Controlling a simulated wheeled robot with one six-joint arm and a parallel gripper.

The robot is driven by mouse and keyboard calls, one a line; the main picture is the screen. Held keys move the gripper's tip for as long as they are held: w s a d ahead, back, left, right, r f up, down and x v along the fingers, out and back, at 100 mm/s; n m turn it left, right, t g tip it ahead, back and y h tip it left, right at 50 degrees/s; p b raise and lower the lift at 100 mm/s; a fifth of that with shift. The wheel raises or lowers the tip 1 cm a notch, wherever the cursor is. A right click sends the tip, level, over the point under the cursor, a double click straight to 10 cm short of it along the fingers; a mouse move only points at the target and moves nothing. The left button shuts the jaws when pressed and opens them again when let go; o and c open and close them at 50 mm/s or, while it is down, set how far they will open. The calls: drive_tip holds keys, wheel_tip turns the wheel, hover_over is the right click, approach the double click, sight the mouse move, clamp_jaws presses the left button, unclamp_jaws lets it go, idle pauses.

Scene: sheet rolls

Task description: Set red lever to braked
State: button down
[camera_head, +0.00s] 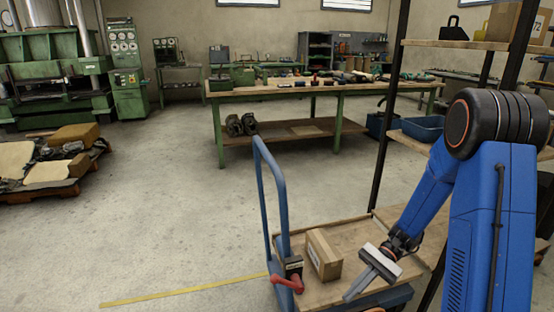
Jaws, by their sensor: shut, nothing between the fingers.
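The red lever (288,282) sits low on the blue handle frame of a cart (345,240), beside a dark box-like mount (292,266). Whether that position is braked or released I cannot tell. My gripper (358,286) is shut and empty. It is over the cart's wooden deck, to the right of the lever and apart from it. A cardboard box (323,254) stands on the deck between the handle frame and my gripper.
The blue handle (267,190) rises at the cart's left end. Wooden shelving (460,44) with dark posts stands close on the right. Open floor (180,220) lies left of the cart, with a yellow line (185,292). A green workbench (300,90) is behind.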

drive_tip(key=s+d+r+n+t+h, duration=0.3)
drive_tip(key=s+r+n+t+h, duration=0.1)
drive_tip(key=s+r, duration=0.4)
drive_tip(key=s+d+r+n+t+h, duration=0.4)
drive_tip(key=s+r+t+h, duration=0.3)
drive_tip(key=r, duration=0.4)
drive_tip(key=shift+s+r+n+t, duration=0.35)
drive_tip(key=shift+s+n+t, duration=0.15)
drive_tip(key=shift+n, duration=0.3)
drive_tip(key=shift+w, duration=0.1)
